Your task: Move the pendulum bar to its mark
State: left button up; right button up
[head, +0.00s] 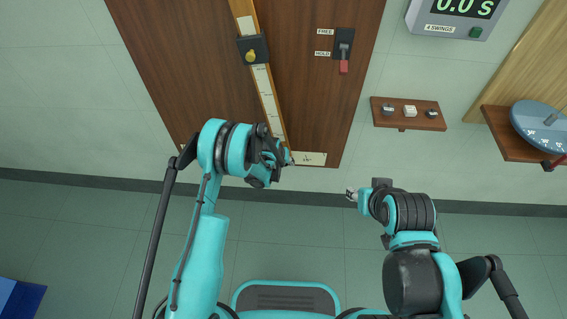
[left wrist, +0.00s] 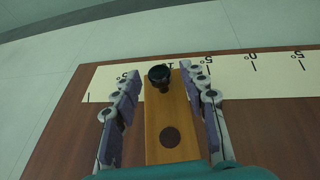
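The pendulum bar (head: 266,85) is a long wooden strip hanging on the brown board, tilted slightly. Its lower end (left wrist: 176,115) has a dark round spot and a black tip, which lies over the pale scale (left wrist: 260,75), between the marks reading 5 and 15 on one side of 0. My left gripper (head: 288,158) is at the bar's lower end. In the left wrist view its fingers (left wrist: 164,105) stand apart on either side of the bar, with a narrow gap showing on the left. My right gripper (head: 351,194) is away from the board; its fingers are too small to read.
A black block with a brass knob (head: 250,56) sits on the bar. A FREE/HOLD lever (head: 344,60) is on the board's right.

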pick_arm(q)
jog(key=v, duration=1.2)
jog(key=shift+r, duration=0.1)
jog(key=s+a+r+t+y, duration=0.1)
jog(key=s+a+r, duration=0.3)
jog(key=r, duration=0.5)
jog(key=s+a+r, duration=0.3)
jog(key=s+r, duration=0.3)
jog(key=r, duration=0.3)
jog(key=s+a+r, duration=0.2)
jog(key=s, duration=0.6)
jog(key=s+a+r+t+y, duration=0.1)
jog(key=s+a+r, duration=0.2)
jog(key=s, duration=0.5)
jog(key=shift+s+a+t, duration=0.3)
jog(key=shift+s+a, duration=0.05)
jog(key=shift+s, duration=0.05)
dwell(0.8)
